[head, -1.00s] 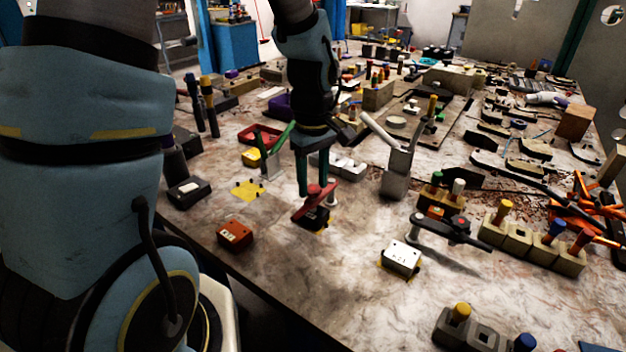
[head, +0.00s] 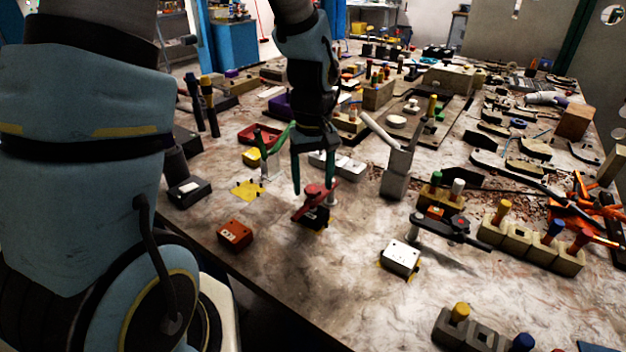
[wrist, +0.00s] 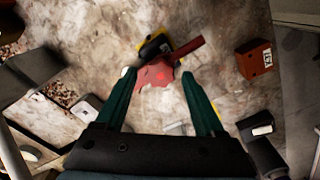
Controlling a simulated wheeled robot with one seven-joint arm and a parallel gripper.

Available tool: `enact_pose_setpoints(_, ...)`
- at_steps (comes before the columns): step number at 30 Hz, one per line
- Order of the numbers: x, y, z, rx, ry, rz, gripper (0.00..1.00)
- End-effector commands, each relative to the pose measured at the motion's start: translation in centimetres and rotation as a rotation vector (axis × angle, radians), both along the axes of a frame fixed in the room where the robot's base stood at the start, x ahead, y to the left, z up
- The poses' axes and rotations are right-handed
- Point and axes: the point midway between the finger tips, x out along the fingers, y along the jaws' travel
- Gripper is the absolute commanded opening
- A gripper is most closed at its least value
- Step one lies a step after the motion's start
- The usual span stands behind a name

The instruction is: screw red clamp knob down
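The red clamp (head: 314,199), with a round hub and a long red bar, sits over a dark block (head: 317,217) on a yellow patch near the table's front edge. A pale post stands close beside it. In the wrist view the red hub (wrist: 158,76) lies between my fingertips, and the bar runs toward the upper right. My gripper (head: 312,190) points down with its two green fingers spread. It is open, with one finger (wrist: 124,88) on each side of the hub and gaps between. I cannot tell how far the tips reach down beside the knob.
An orange-red box (head: 235,234) stands left of the clamp and a white box (head: 401,257) to its right. A grey toggle clamp (head: 396,170) and a green-handled clamp (head: 270,150) stand behind. The table front between the boxes is clear.

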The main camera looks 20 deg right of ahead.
Motion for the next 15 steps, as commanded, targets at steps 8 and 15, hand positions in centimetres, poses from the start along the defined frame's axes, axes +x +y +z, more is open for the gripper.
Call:
enact_pose_setpoints(8, 0.0, 0.0, 0.3, 0.000, 0.000, 0.000, 0.70)
enact_pose_setpoints(15, 0.1, -0.1, 4.0, -0.005, -0.006, 0.001, 0.70)
